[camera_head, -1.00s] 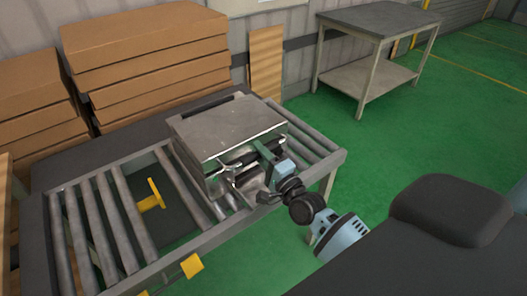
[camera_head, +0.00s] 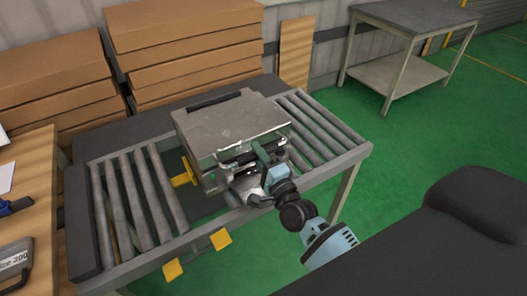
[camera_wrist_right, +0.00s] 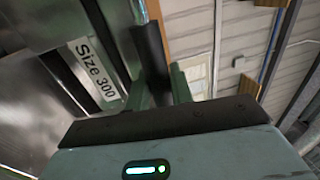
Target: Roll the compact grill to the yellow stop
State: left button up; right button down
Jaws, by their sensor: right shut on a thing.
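The compact grill (camera_head: 228,122), a silver box with a dark slot on top, sits level on the roller conveyor (camera_head: 360,152). The yellow stop (camera_head: 182,176) stands close against its lower left side; I cannot tell whether they touch. My right gripper (camera_head: 266,158) is at the grill's front, shut on its dark handle (camera_head: 240,159). In the right wrist view, the green fingers (camera_wrist_right: 165,92) straddle the dark handle bar (camera_wrist_right: 150,48), beside a "Size 300" label (camera_wrist_right: 97,72) on the grill (camera_wrist_right: 45,100). My left gripper is out of view.
Two yellow plates (camera_head: 221,239) hang at the conveyor's front edge. Bare rollers (camera_head: 145,205) lie left of the stop, and more are free to the right of the grill. A wooden table (camera_head: 32,170) stands at left. Stacked cardboard boxes (camera_head: 185,45) are behind.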

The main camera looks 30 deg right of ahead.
dwell(0.3)
jog(key=c, duration=1.3)
grip_release()
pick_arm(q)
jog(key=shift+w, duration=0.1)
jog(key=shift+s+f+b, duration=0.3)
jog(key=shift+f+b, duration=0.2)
pick_arm(e)
jog(key=v, duration=0.8)
jog(key=shift+a, duration=0.1)
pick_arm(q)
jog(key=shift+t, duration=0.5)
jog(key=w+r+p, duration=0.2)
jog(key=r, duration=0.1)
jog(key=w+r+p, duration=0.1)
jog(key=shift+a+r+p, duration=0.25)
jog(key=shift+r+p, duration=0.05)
pick_arm(e)
jog(key=s+a+f+n+g, duration=0.1)
jog(key=s+f+n+g, duration=0.2)
jog(key=s+f+n, duration=0.3)
jog(key=s+a+f+n+g, duration=0.1)
jog(key=s+f+n+g, duration=0.3)
jog(key=s, duration=0.9)
jog(key=s+a+f+n+g, duration=0.1)
jog(key=s+f+n+g, duration=0.3)
jog(key=s+f+n, duration=0.5)
jog(key=shift+s, duration=0.55)
